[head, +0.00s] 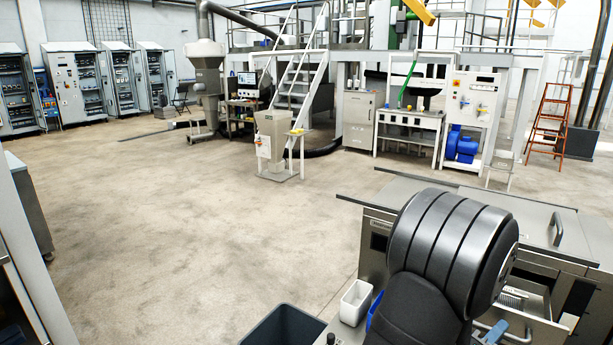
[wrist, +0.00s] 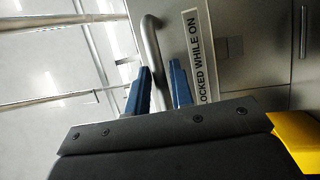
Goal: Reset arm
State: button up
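In the wrist view, my gripper (wrist: 162,86) shows two blue fingers standing apart. A bent metal bar handle (wrist: 151,45) runs down between them, close to the left finger. I cannot tell whether it touches. The rest of the gripper is a dark body across the bottom of the view. My dark arm fills the front right of the head view and hides much of the steel machine (head: 400,208). The gripper's tips cannot be made out clearly there.
A steel panel with a label strip reading "LOCKED WHILE ON" (wrist: 202,55) lies right of the handle. In the head view, a white container (head: 355,302) and a dark bin (head: 284,328) stand left of my arm. The middle floor (head: 200,220) is clear.

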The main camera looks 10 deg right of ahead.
jog(key=shift+w+d+r, duration=0.1)
jog(key=shift+w+d, duration=0.1)
jog(key=shift+d, duration=0.35)
jog(key=v, duration=1.8)
jog(key=x, duration=1.8)
jog(key=shift+w+d, duration=0.1)
